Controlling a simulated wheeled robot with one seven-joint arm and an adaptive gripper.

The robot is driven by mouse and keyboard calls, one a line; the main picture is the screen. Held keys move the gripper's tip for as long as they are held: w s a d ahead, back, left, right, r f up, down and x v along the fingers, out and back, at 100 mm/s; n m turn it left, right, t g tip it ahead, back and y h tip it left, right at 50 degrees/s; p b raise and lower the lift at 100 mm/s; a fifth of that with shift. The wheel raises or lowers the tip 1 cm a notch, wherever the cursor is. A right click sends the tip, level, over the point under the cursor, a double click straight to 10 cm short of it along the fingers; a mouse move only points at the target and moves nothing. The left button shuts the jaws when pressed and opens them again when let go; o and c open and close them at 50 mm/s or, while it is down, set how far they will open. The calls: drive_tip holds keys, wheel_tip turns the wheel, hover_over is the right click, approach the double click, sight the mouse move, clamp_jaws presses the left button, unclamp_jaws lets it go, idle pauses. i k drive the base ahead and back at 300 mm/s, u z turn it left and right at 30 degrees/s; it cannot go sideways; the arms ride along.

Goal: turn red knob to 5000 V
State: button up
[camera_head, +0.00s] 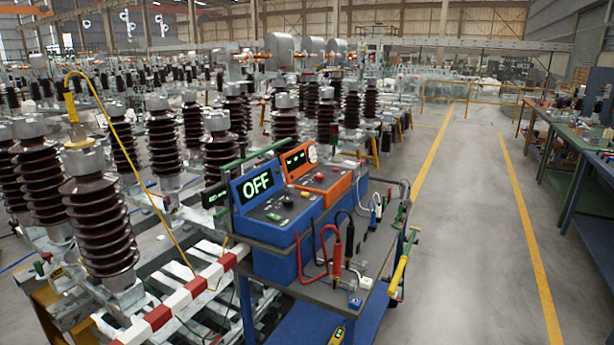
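A small red knob (319,177) sits on the sloped top of an orange instrument (336,188) on a cart. I cannot read any voltage scale by the red knob. My gripper is not in view.
The cart's grey top (345,292) holds red (336,255) and black (349,243) probes with cables. A green-and-yellow rod (404,265) is at its right side. Ribbed insulators (100,225) and a red-white barrier (180,298) stand left. Open floor (465,240) lies right, before workbenches (575,160).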

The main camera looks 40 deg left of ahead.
sight(320, 178)
drive_tip(key=u, duration=1.35)
